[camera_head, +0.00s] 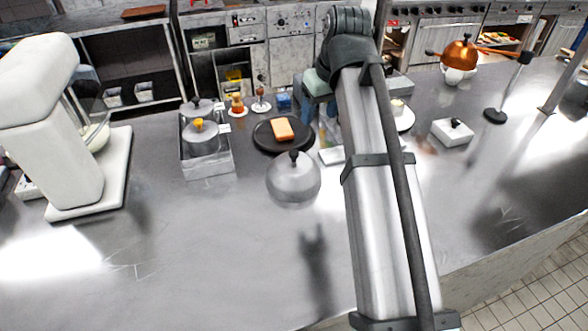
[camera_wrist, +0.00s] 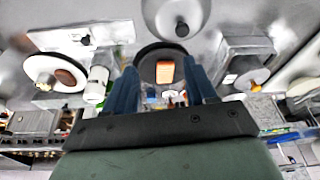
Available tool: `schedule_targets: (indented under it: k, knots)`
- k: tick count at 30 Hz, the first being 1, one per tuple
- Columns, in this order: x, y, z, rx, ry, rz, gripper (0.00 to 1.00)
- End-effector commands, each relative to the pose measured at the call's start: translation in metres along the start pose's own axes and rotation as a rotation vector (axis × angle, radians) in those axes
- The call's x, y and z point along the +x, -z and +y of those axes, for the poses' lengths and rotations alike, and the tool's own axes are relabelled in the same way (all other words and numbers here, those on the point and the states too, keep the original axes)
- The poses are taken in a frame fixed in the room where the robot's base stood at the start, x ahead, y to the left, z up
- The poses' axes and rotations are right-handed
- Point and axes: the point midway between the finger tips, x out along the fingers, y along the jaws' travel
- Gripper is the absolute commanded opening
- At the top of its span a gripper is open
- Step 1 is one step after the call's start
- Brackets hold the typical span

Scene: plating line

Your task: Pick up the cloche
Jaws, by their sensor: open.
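The cloche (camera_head: 293,182), a silver dome with a black knob on top, stands on the steel counter just in front of a dark round plate (camera_head: 262,137). In the wrist view the cloche (camera_wrist: 165,12) is at the top edge, partly cut off, with its knob showing. My gripper (camera_head: 320,112) is open and points down behind the cloche, right of the dark plate, partly hidden by my arm. In the wrist view its two blue fingers (camera_wrist: 160,68) stand apart, with an orange block on the plate seen between them. The gripper is apart from the cloche.
A metal tray (camera_head: 207,172) with two knobbed lidded pieces stands left of the plate. A white mixer (camera_head: 50,130) is at far left. A white lidded box (camera_head: 452,137) and a copper pot (camera_head: 459,55) are at right. The front counter is clear.

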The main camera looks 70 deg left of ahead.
Motion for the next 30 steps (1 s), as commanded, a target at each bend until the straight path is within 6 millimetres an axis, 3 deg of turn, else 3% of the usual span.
schedule_targets:
  k: [3, 7, 11, 24, 30]
  knots:
    - [-0.005, 0.003, -0.029, -0.028, 0.003, -0.019, 0.56]
    - [-0.007, 0.004, -0.044, -0.041, 0.003, -0.030, 0.56]
    - [0.002, 0.003, -0.047, -0.043, 0.003, -0.034, 0.56]
    - [0.068, 0.001, -0.046, -0.043, 0.003, -0.033, 0.56]
    - [0.077, 0.001, -0.046, -0.043, 0.003, -0.032, 0.56]
